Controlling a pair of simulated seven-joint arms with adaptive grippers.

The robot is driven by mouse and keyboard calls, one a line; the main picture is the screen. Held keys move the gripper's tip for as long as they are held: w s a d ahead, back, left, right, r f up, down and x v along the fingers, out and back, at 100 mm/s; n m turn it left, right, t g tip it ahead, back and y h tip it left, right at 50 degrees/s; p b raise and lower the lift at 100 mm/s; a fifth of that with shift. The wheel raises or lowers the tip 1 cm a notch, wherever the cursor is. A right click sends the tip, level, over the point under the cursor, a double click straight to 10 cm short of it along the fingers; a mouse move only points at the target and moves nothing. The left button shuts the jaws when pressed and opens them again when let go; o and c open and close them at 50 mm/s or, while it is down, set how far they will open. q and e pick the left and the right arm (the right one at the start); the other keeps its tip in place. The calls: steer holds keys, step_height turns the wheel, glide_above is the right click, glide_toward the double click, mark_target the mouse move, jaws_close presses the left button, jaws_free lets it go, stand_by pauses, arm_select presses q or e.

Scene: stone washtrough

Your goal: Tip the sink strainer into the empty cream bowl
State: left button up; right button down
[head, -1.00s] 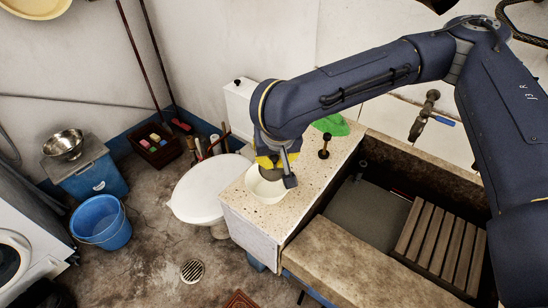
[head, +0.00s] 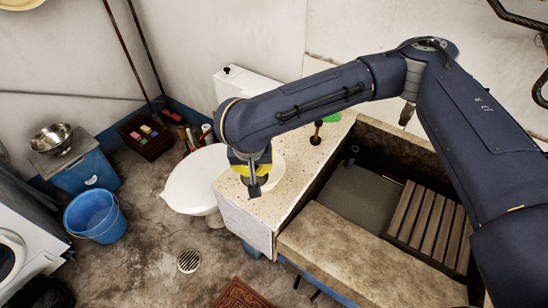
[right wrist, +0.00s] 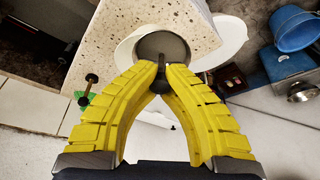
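The cream bowl (head: 277,168) stands on the speckled counter (head: 300,165), partly hidden by my right gripper (head: 256,188). In the right wrist view its pale rim (right wrist: 126,48) shows beside and behind the strainer. The sink strainer (right wrist: 164,46) is a round grey disc with a dark handle. The yellow fingers of my right gripper (right wrist: 160,78) are closed around that handle. The strainer overlaps the bowl in that view; its height above it and its contents cannot be told. My left gripper is out of view.
A black-knobbed stopper (head: 316,133) and a green cloth (head: 332,118) are on the counter. The trough (head: 365,205) with a slatted wooden rack (head: 430,226) lies right. A white toilet lid (head: 195,182) is just left of the counter. Open floor lies front left.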

steer(key=w+a+f+m+g+h, duration=0.1)
steer(key=w+a+f+m, duration=0.1)
steer(key=w+a+m, duration=0.2)
steer(key=shift+w+a+f+m, duration=0.15)
steer(key=shift+w+a+m, duration=0.25)
steer(key=shift+m, duration=0.4)
steer(key=shift+d, duration=0.1)
steer(key=shift+s+d+r+g+y, duration=0.1)
steer(key=shift+d+g+y, duration=0.15)
steer(key=shift+y, duration=0.25)
steer(key=shift+s+d+r+g+y, duration=0.1)
steer(key=shift+d+g+y, duration=0.05)
steer(key=shift+d+y, duration=0.3)
steer(key=shift+a, duration=0.1)
steer(key=shift+s+d+t+y, duration=0.15)
steer(key=shift+d+t+y, duration=0.15)
steer(key=shift+d+y, duration=0.6)
